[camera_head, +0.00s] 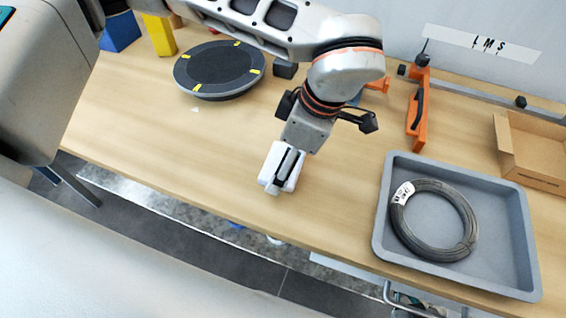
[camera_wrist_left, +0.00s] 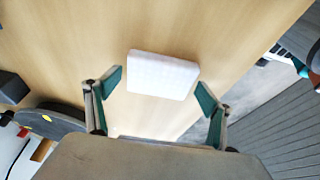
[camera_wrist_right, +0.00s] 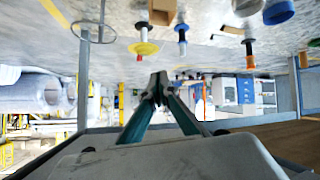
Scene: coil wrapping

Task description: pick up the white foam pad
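The white foam pad (camera_head: 271,166) lies near the table's front edge, partly covered by my left gripper (camera_head: 283,172) in the head view. In the left wrist view the pad (camera_wrist_left: 163,75) shows as a pale block between and slightly beyond the two green-padded fingers of the left gripper (camera_wrist_left: 160,89). Those fingers are spread, with a gap on each side of the pad. Whether the pad's far end touches anything is hidden in the head view. My right gripper (camera_wrist_right: 158,88) shows in the right wrist view with its fingertips together and nothing between them.
A grey tray (camera_head: 384,215) holding a wire coil (camera_head: 470,225) stands to the right. A black turntable (camera_head: 215,68) with yellow marks is at the back left. An orange stand (camera_head: 417,110) and a cardboard box (camera_head: 506,150) are at the back right. The table left of the pad is clear.

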